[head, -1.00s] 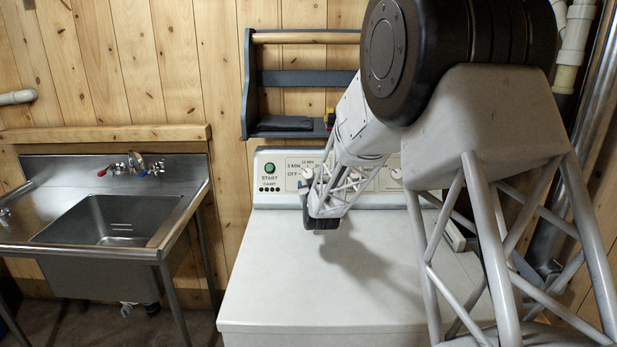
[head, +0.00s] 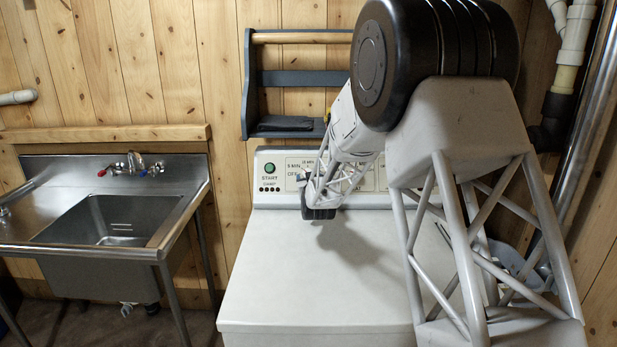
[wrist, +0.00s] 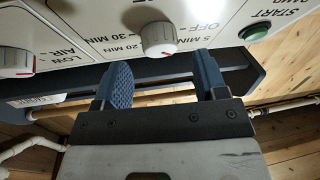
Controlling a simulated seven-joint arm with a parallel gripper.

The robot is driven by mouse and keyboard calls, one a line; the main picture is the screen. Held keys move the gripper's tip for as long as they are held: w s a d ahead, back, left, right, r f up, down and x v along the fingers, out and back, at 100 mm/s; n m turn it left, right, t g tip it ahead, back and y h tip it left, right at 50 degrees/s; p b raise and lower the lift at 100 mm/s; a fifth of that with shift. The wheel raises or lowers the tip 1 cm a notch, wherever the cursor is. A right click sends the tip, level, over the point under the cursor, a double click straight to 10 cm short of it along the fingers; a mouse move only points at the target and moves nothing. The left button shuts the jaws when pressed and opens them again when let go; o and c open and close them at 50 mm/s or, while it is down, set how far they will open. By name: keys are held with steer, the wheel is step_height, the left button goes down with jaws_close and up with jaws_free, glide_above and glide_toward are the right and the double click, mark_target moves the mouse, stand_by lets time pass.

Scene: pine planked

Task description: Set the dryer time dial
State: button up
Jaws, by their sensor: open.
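The dryer (head: 290,285) has a light control panel (head: 263,157) at its back. The time dial (wrist: 158,38) is a pale round knob with a red mark, among OFF, 5 MIN, 20 MIN and 30 MIN labels, which appear upside down in the wrist view. In the head view my arm hides it. My gripper (wrist: 161,66) is open, its two blue-padded fingers apart and empty. In the wrist view the dial appears between and just beyond the fingertips; contact is not visible. In the head view my gripper (head: 318,212) is low in front of the panel.
A second knob (wrist: 15,62), with LOW and AIR labels, is left of the time dial in the wrist view. The green START button (wrist: 255,32) is to its right. A blue-grey shelf (head: 290,128) hangs above the panel. A steel sink (head: 110,220) stands left. The dryer's top is clear.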

steer(key=shift+w+a, duration=0.2)
steer(key=shift+w, duration=1.25)
steer(key=c, duration=0.9)
steer(key=shift+n+y, duration=0.3)
steer(key=shift+n, duration=0.1)
steer(key=n+g+y, duration=0.1)
steer(key=n, duration=0.1)
steer(key=n+y, duration=0.1)
steer(key=n, duration=0.2)
steer(key=shift+d+g, duration=0.2)
steer(key=shift+g, duration=0.2)
steer(key=shift+w+r+n+g+y, duration=0.1)
steer(key=shift+n+g+y, duration=0.4)
steer(key=shift+n, duration=0.9)
steer(key=shift+r+n+g+y, duration=0.1)
steer(key=shift+n+g+y, duration=0.4)
steer(key=shift+n, duration=0.9)
